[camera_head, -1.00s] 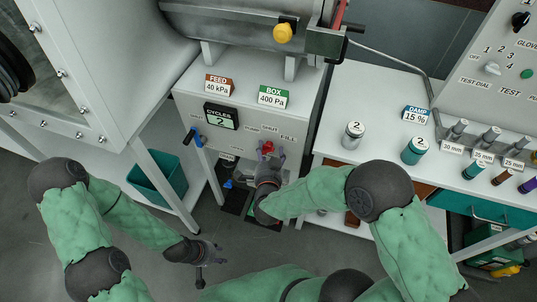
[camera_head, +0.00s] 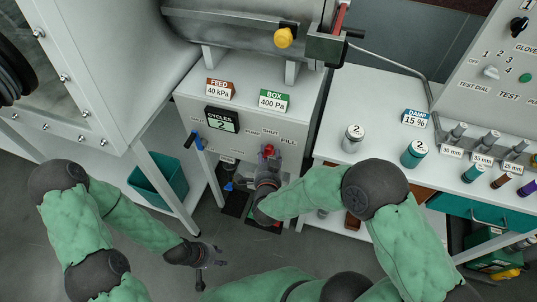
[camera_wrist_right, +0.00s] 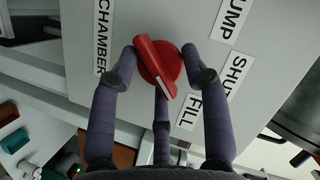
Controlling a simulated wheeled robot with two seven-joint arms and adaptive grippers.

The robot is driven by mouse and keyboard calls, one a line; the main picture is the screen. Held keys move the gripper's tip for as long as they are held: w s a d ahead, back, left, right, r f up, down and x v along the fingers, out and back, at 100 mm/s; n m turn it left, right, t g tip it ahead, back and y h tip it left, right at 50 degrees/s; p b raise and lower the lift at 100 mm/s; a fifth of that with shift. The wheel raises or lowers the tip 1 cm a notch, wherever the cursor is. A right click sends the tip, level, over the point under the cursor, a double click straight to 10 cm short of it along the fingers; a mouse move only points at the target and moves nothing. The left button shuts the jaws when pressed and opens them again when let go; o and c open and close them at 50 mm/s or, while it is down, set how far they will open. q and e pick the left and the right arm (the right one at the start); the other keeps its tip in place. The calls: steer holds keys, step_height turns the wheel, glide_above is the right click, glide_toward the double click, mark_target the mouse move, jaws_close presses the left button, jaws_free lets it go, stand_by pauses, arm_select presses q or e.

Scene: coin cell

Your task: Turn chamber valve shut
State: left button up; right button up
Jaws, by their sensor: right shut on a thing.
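The chamber valve is a red knob (camera_wrist_right: 160,62) with a raised bar, on the grey front panel of the box; it also shows in the head view (camera_head: 268,150). Its bar lies tilted in the right wrist view, with a white-marked end toward the lower right, near the FILL label (camera_wrist_right: 188,111). The SHUT label (camera_wrist_right: 235,75) is further right. My right gripper (camera_wrist_right: 165,72) has its fingers around the knob and is shut on it; it also shows in the head view (camera_head: 268,170). My left gripper (camera_head: 218,256) is empty, its fingers spread, low above the floor.
A blue-handled valve (camera_head: 195,140) is on the panel's left side. A teal bin (camera_head: 160,180) stands under the left bench. A white bench (camera_head: 365,105) at the right holds a silver canister (camera_head: 352,139) and a teal one (camera_head: 413,154).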

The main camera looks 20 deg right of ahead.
steer(key=n+p, duration=0.1)
steer(key=n+g+h+p, duration=0.1)
steer(key=p, duration=0.1)
steer(key=r+n+p, duration=0.1)
steer(key=p, duration=0.1)
steer(key=shift+w+a+r+g+h, duration=0.1)
steer(key=shift+w+g+h, duration=0.2)
steer(key=shift+g, duration=0.1)
steer(key=shift+w+a+n+g+h+p, duration=0.1)
steer(key=shift+n+g+h+p, duration=0.3)
steer(key=shift+n+p, duration=0.55)
steer(key=shift+w+a+n+g+h+p, duration=0.1)
steer(key=shift+n+g+h+p, duration=0.25)
steer(key=shift+n+p, duration=0.6)
steer(key=shift+m+p, duration=0.3)
steer(key=o, duration=1.1)
steer(key=shift+s, duration=0.1)
steer(key=shift+s+a, duration=0.15)
steer(key=shift+s, duration=0.05)
steer(key=v, duration=1.1)
steer(key=shift+s+a, duration=0.1)
steer(key=shift+s, duration=0.1)
